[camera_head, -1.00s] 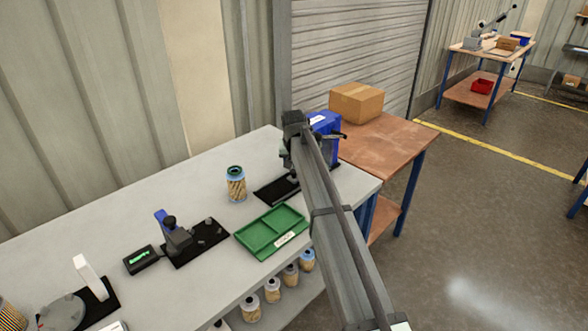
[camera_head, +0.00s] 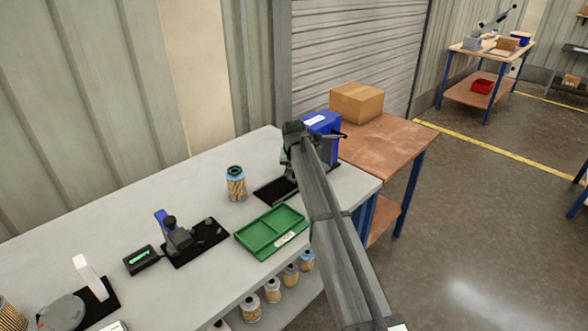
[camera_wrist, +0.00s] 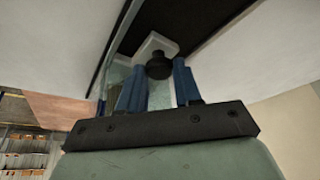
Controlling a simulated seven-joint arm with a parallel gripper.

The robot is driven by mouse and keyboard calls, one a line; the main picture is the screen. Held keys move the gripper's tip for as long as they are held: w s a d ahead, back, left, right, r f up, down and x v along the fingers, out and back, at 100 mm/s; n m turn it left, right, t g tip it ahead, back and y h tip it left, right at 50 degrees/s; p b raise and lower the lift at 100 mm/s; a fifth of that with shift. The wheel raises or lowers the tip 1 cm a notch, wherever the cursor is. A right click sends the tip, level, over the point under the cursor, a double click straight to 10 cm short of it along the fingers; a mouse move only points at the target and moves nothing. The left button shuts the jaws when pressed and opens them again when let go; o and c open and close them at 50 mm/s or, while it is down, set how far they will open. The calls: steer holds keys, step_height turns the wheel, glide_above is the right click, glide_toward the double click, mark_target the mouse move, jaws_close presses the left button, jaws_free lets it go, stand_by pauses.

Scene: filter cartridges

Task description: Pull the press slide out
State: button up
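The press is the blue machine (camera_head: 322,124) at the far right end of the grey bench, partly hidden behind my arm in the head view. In the wrist view a round black knob (camera_wrist: 159,67) stands out from a pale block (camera_wrist: 150,45), which appears to be part of the press slide. My gripper (camera_wrist: 159,80) has two blue fingers set apart, one on each side of the knob in the picture. I cannot tell whether they touch it. In the head view my arm hides the fingers and the slide.
A green tray (camera_head: 246,238) lies in front of the press on the bench. A filter cartridge (camera_head: 236,184) stands left of it. A fixture with a blue handle (camera_head: 175,232) stands further left. A cardboard box (camera_head: 357,103) sits on the brown table behind.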

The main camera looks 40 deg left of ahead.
jaws_close()
steer(key=s, duration=1.3)
steer(key=shift+s, duration=0.3)
steer(key=o, duration=0.5)
jaws_free()
steer(key=shift+s, duration=0.1)
steer(key=shift+r, duration=0.1)
steer(key=v, duration=1.3)
steer(key=shift+r, duration=0.3)
